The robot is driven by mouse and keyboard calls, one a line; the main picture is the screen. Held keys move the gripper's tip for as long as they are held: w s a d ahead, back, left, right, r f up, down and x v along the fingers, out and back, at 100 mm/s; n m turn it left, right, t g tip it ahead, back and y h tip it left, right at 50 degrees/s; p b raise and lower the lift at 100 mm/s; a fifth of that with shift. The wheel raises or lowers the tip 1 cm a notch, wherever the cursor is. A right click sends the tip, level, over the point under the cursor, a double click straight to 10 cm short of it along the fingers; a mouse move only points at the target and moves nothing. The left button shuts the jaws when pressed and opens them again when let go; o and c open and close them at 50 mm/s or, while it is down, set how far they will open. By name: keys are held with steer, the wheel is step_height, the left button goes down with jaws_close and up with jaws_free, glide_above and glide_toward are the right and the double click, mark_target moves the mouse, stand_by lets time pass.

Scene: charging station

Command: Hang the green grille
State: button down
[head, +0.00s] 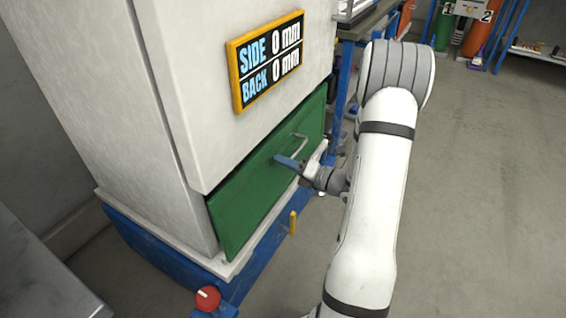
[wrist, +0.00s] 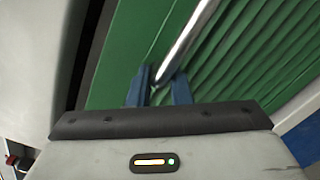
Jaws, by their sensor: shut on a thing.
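The green grille (head: 240,196) stands upright at the lower front of the white cabinet (head: 195,95), below its overhanging upper part. Its metal bar handle (head: 299,139) sticks out from its face. My gripper (head: 286,162) is shut on this handle, with its blue fingers on either side of the bar. In the wrist view the grille (wrist: 265,50) shows slanted slats, and the handle (wrist: 188,40) runs down between my fingers (wrist: 160,92). A dark gap shows along the grille's left edge. How the grille's far edge sits is hard to tell.
A display (head: 268,62) on the cabinet reads SIDE 0 mm and BACK 0 mm. A blue base (head: 165,252) carries a yellow handle (head: 293,222) and a red knob (head: 207,298). A blue-framed bench stands behind. The floor at right is clear.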

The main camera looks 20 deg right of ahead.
mark_target(274, 147)
step_height(274, 147, up, 4)
steer(key=shift+s+d+f+p, duration=0.1)
steer(key=shift+d+p, duration=0.05)
steer(key=shift+p, duration=0.95)
steer(key=p+v, duration=0.4)
steer(key=v, duration=1.3)
steer(key=shift+s+d, duration=0.2)
steer(key=shift+s, duration=0.1)
steer(key=shift+r+p, duration=1.05)
steer(key=shift+r, duration=0.1)
steer(key=p+v, duration=0.3)
steer(key=v, duration=0.7)
steer(key=shift+a, duration=0.1)
